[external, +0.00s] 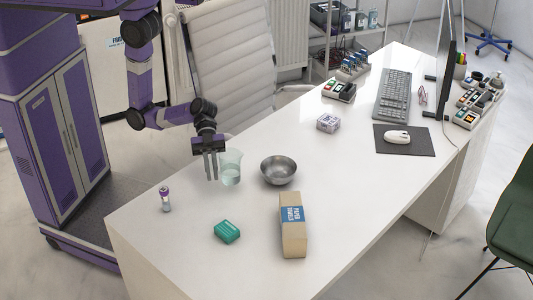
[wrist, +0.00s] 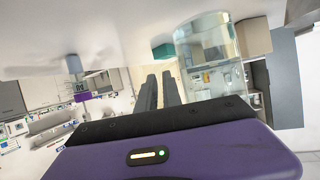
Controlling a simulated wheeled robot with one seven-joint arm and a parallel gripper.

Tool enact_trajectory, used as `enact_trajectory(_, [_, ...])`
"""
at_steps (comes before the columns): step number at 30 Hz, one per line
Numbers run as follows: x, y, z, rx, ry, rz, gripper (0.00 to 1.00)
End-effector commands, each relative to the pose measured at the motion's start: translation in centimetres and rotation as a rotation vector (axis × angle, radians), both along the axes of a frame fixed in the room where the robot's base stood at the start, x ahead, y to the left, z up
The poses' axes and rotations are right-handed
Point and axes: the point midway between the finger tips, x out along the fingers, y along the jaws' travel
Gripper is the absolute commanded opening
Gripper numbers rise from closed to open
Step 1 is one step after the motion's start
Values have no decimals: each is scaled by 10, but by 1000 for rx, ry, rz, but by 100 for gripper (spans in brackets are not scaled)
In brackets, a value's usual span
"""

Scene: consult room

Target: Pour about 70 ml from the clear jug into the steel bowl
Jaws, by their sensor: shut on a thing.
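The clear jug (external: 231,166) holds a pale bluish liquid and looks upright, at or just above the desk top; I cannot tell whether it touches. My gripper (external: 211,171) points down at the jug's left side, shut on it. The grip point, probably the handle, is hidden. In the wrist view the two dark fingers (wrist: 160,90) are close together, with the jug (wrist: 207,62) right beside them. The steel bowl (external: 278,170) stands on the desk just right of the jug, apart from it. Its inside looks empty. I cannot make out the bowl in the wrist view.
On the white desk (external: 185,251) stand a purple-capped vial (external: 165,200), a green box (external: 227,231), a tan paper-towel pack (external: 293,226) and a small box (external: 328,123). A mouse (external: 397,136) on its mat, a keyboard (external: 393,95) and a monitor (external: 447,60) are farther back.

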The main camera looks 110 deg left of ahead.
Motion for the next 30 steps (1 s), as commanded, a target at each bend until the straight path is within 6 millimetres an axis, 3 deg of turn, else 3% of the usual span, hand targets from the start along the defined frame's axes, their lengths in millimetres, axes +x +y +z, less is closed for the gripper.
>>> enact_trajectory(1, [2,2,-12,0,-1,34,0])
enact_trajectory(6, [10,11,-21,0,-2,133,0])
enact_trajectory(21, [13,17,-21,0,0,188,0])
enact_trajectory(30, [18,20,-11,-28,63,189,0])
